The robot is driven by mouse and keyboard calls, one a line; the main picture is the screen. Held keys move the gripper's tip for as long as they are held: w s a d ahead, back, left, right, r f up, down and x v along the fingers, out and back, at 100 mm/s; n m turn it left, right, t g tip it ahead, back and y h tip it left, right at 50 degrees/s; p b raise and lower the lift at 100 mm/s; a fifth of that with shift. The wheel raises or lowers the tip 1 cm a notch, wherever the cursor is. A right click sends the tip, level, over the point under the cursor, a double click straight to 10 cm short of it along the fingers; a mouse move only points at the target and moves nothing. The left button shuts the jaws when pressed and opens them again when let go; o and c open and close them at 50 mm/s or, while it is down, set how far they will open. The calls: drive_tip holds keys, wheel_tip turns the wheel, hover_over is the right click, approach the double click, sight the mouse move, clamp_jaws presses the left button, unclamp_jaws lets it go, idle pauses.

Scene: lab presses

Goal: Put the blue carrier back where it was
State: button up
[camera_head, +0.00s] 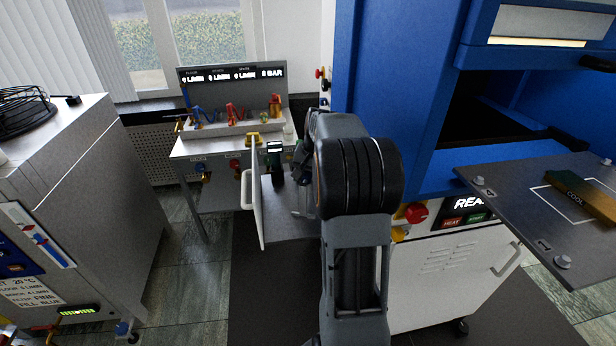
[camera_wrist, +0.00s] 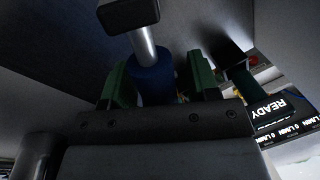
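In the wrist view the blue carrier (camera_wrist: 153,84) is a blue round body with a silver rod and a black end block. It lies between the green-padded fingers of my gripper (camera_wrist: 160,80). The left finger looks close to it; a narrow dark gap shows toward the right finger. I cannot tell whether the fingers press on it. In the head view my arm hides the blue carrier and the fingertips; the arm reaches toward the bench with the gauges (camera_head: 233,130).
A dark green carrier-like thing with a lit top (camera_head: 275,160) stands left of my arm, by a white open door (camera_head: 253,205). A blue press (camera_head: 400,80) stands close on the right, with a plate (camera_head: 500,190) jutting out. A grey machine (camera_head: 85,190) is at left.

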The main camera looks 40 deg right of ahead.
wheel_tip(320, 180, up, 12)
drive_tip(key=s+d, duration=0.1)
drive_tip(key=s, duration=0.1)
drive_tip(key=shift+d+p, duration=0.15)
drive_tip(key=shift+p, duration=0.2)
idle(0.7)
